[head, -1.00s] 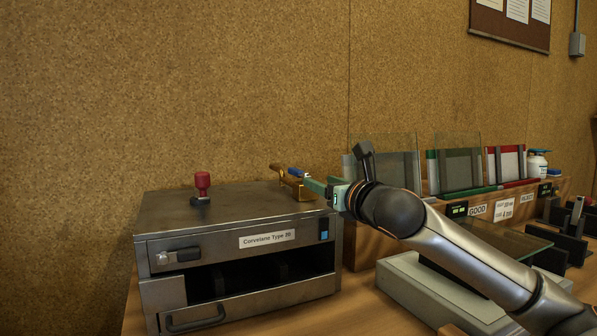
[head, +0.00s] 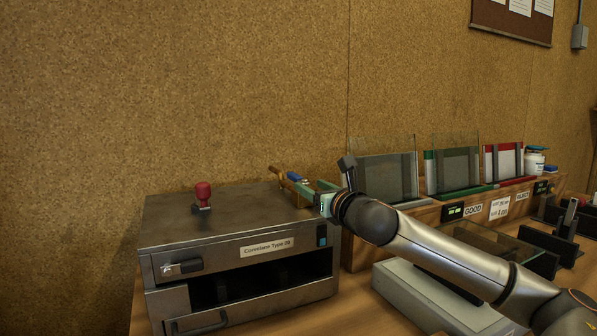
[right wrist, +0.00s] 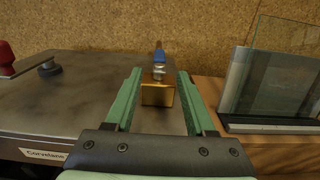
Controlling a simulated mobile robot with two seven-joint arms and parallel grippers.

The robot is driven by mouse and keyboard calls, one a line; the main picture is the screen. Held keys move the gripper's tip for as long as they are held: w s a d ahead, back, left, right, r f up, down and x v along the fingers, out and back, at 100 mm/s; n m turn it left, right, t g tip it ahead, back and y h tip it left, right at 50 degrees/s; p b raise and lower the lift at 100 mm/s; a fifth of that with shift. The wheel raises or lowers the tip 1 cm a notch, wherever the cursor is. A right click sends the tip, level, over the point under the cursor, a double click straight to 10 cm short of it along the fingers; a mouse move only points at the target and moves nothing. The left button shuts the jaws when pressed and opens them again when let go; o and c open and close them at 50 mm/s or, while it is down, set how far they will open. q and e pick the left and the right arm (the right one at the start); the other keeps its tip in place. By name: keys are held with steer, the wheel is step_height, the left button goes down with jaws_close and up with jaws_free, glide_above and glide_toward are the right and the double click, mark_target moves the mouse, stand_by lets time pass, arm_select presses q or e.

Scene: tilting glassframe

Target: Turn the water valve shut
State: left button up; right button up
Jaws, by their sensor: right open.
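The water valve has a blue handle (head: 296,178) and a brass body; it stands at the back right of the steel box's top. In the right wrist view the blue handle (right wrist: 160,57) rises behind a brass block (right wrist: 157,93). My right gripper (head: 304,187) is at the valve; its green fingers (right wrist: 159,78) are open, one on each side of the brass block, with gaps visible. Whether the fingertips reach the blue handle is hard to tell. My left gripper is not in view.
The steel box (head: 215,228) has a red knob (head: 203,194) on top and an open front slot. To the right, a wooden rack (head: 425,214) holds glass panels (head: 388,178). A grey block (head: 430,295) lies in front. The cork wall is close behind.

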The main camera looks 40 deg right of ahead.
mark_target(306, 182)
steer(key=shift+w+r, duration=0.15)
steer(key=shift+w, duration=0.05)
steer(key=p+x, duration=0.2)
steer(key=x, duration=0.4)
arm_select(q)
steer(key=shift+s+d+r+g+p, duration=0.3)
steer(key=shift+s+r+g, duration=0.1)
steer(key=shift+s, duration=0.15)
arm_select(e)
steer(key=shift+w+d+f, duration=0.15)
steer(key=shift+w+f, duration=0.05)
steer(key=shift+w, duration=0.5)
steer(key=shift+c, duration=0.3)
jaws_close()
